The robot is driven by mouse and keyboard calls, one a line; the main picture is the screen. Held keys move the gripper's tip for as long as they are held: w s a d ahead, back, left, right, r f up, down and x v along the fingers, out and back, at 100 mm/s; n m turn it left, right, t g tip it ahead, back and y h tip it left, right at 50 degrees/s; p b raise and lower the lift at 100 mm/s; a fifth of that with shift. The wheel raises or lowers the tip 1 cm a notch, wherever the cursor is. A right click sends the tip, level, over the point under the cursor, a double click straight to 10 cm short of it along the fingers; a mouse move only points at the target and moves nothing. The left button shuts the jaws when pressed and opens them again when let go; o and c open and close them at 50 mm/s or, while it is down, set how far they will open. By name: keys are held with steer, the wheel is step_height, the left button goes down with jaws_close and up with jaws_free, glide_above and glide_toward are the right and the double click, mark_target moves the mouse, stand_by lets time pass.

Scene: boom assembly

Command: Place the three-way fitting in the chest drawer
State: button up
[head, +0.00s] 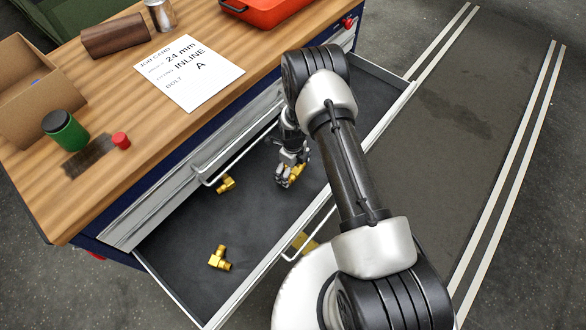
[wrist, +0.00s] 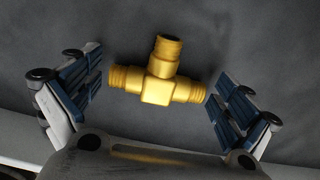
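The brass three-way fitting (wrist: 160,78) lies between the two fingers of my gripper (wrist: 157,92) in the wrist view. Its two in-line ends point at the finger pads, and its branch points away from the palm. Small gaps show between the pads and the ends, so my gripper looks open around it. In the head view my gripper (head: 290,176) is low inside the open chest drawer (head: 175,245), with the fitting (head: 297,171) partly hidden by the fingers. The fitting appears to be at the dark drawer floor; exact contact is unclear.
The wooden bench top (head: 190,120) holds a job card (head: 189,72), a cardboard box (head: 38,100), a green cylinder (head: 66,133) and a red tray (head: 266,10).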

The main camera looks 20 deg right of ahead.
stand_by(0.3)
step_height(320, 180, up, 12)
steer(key=p, duration=0.3)
step_height(320, 180, up, 18)
steer(key=n+t, duration=0.1)
steer(key=n, duration=0.5)
glide_above(293, 169)
steer(key=s+r+n+t, duration=0.1)
steer(key=s+r+n, duration=0.25)
steer(key=r, duration=0.25)
steer(key=s+r+n, duration=0.3)
steer(key=r+n, duration=0.1)
steer(key=r, duration=0.3)
steer(key=s+r+n+t, duration=0.1)
steer(key=s+r+n, duration=0.4)
steer(key=s, duration=0.5)
steer(key=s+r+n+t, duration=0.1)
steer(key=s+r+n, duration=0.4)
steer(key=s+n, duration=0.4)
steer(key=shift+s+r+t, duration=0.25)
steer(key=shift+s+t, duration=0.05)
steer(key=shift+s, duration=0.85)
steer(key=shift+n, duration=0.25)
